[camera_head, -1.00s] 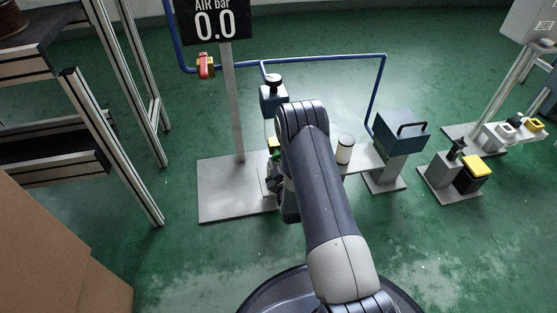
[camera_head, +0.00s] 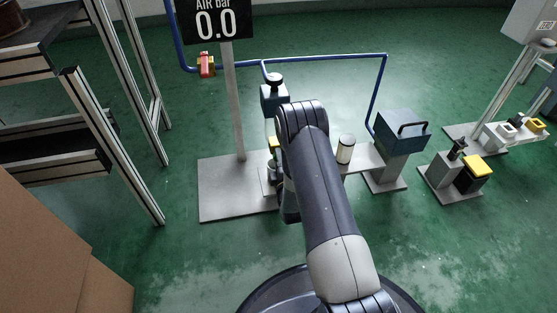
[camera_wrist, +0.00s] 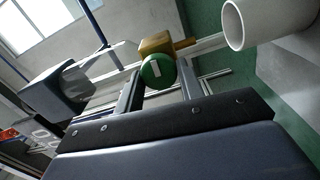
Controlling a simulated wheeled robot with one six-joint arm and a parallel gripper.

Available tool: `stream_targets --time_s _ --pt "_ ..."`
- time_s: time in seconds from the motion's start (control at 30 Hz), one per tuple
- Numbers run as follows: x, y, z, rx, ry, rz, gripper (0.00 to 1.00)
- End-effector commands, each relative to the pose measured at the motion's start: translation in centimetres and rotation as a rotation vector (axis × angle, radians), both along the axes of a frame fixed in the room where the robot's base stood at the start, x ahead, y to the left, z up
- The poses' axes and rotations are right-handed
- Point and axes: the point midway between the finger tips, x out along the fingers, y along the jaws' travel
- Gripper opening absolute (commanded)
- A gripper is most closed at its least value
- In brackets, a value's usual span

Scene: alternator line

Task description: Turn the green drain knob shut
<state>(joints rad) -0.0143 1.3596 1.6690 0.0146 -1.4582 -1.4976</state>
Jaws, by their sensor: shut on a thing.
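The green drain knob (camera_wrist: 155,72) shows in the wrist view as a round green disc with a white mark on its face. It sits in front of a brass block (camera_wrist: 154,44). My gripper (camera_wrist: 158,80) is around the knob, one finger on each side, and is shut on it. In the head view my arm hides the knob and most of the gripper; a bit of yellow brass (camera_head: 273,143) shows beside the arm.
The pressure sign (camera_head: 215,22) reads 0.0 bar on a post. A red valve handle (camera_head: 206,65) sits on the blue pipe. A white cylinder (camera_head: 346,149) and a dark box with a handle (camera_head: 402,133) stand to the right. A shelf frame (camera_head: 105,150) stands left.

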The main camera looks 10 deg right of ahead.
Motion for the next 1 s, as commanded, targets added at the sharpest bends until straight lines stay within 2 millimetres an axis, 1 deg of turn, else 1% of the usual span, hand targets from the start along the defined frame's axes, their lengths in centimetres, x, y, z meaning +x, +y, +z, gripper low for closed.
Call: stream_targets --time_s 0.3,0.73,0.77,1.0 --pt "-0.06 0.03 -0.13 -0.083 0.003 0.001 0.13" --pt "-0.07 0.03 -0.15 -0.092 0.003 0.001 0.13" --pt "-0.07 0.03 -0.15 -0.091 0.003 0.001 0.37" --pt "-0.04 0.02 -0.1 -0.09 0.002 0.001 0.56"
